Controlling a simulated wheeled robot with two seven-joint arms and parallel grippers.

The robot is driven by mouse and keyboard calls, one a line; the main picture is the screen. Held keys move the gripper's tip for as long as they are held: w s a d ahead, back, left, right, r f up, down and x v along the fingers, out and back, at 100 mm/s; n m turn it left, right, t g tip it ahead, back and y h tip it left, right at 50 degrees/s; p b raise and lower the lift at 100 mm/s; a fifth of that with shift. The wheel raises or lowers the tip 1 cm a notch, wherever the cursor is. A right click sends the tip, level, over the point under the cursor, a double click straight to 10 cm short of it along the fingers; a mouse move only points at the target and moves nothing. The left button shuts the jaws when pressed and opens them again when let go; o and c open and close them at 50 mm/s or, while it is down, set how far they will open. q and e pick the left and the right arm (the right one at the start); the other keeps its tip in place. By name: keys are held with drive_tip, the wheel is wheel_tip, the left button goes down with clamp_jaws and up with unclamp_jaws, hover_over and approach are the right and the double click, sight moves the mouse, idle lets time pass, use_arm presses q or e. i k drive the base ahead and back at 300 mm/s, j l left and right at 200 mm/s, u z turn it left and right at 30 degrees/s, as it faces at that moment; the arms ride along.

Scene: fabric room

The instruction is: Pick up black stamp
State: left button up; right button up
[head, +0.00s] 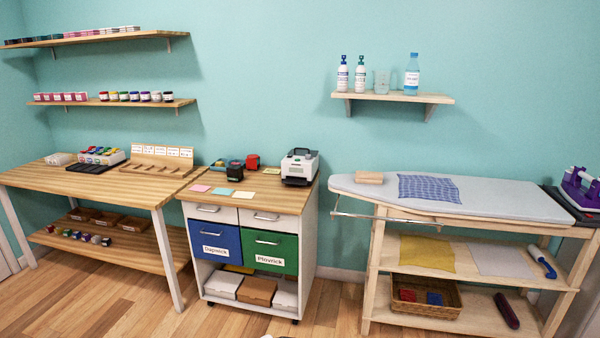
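A small black block that looks like the black stamp (235,172) stands on the wooden top of the white cabinet (309,240), left of the middle. It is small in the head view, so its details cannot be told. A red block, perhaps a red stamp (253,161), stands just behind it to the right. Nothing is seen touching the black block.
Coloured paper squares (222,191) lie in front of the black block. A white and dark machine (300,167) stands to its right. A wooden workbench (120,185) adjoins the cabinet at left; an ironing board (500,199) stands at right. Wooden floor (130,300) in front is clear.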

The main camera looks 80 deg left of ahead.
sight(234, 172)
drive_tip(key=u, duration=3.2)
drive_tip(key=z, duration=0.2)
drive_tip(key=i+j+z, duration=0.25)
drive_tip(key=z, duration=0.15)
drive_tip(key=i+j+z, duration=0.4)
drive_tip(key=i, duration=0.05)
